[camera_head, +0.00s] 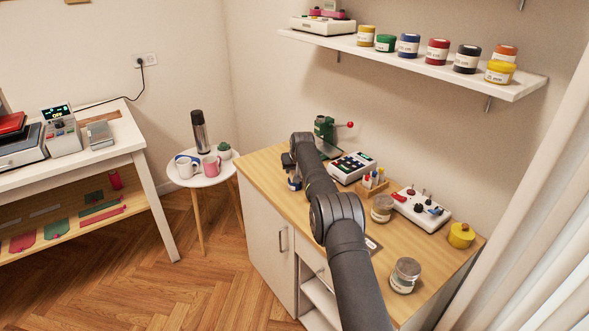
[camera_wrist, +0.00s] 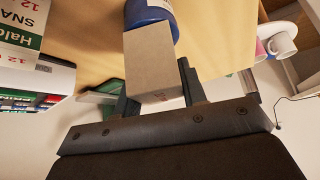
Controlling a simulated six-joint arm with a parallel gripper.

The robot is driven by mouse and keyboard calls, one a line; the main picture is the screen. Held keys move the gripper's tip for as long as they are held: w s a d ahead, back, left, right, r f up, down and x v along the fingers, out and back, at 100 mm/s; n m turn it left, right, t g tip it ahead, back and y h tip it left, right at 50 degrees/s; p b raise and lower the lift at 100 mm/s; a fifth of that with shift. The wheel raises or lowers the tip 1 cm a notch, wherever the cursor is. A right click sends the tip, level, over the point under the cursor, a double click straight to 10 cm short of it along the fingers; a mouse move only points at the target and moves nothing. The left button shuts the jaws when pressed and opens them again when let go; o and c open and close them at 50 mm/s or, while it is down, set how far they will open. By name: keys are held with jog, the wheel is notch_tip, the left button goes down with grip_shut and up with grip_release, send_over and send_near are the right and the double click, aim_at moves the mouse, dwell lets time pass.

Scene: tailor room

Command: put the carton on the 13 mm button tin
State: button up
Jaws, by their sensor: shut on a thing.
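My gripper (camera_wrist: 157,90) is shut on a plain beige carton (camera_wrist: 150,58), with a dark finger on each side of it. A blue tin (camera_wrist: 149,10) shows just past the carton's far end in the wrist view. I cannot tell whether the carton touches it. In the head view my gripper is at the far left of the wooden-topped cabinet (camera_head: 262,172), and the carton cannot be made out there. A small blue-and-white tin (camera_head: 294,184) shows just below the gripper. No 13 mm label is readable on it.
On the cabinet are a green press (camera_head: 325,128), a keypad device (camera_head: 352,167), a pen holder (camera_head: 373,185), a white switch box (camera_head: 420,209), jars (camera_head: 404,276) and a yellow pot (camera_head: 461,236). A shelf (camera_head: 440,67) with several tins hangs above. A round table (camera_head: 203,178) stands left.

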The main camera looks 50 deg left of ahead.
jog(key=o, duration=1)
jog(key=shift+f, duration=0.1)
jog(key=shift+d+r, duration=0.15)
jog(key=shift+r, duration=0.4)
jog(key=v, duration=1.1)
jog(key=shift+d, duration=0.1)
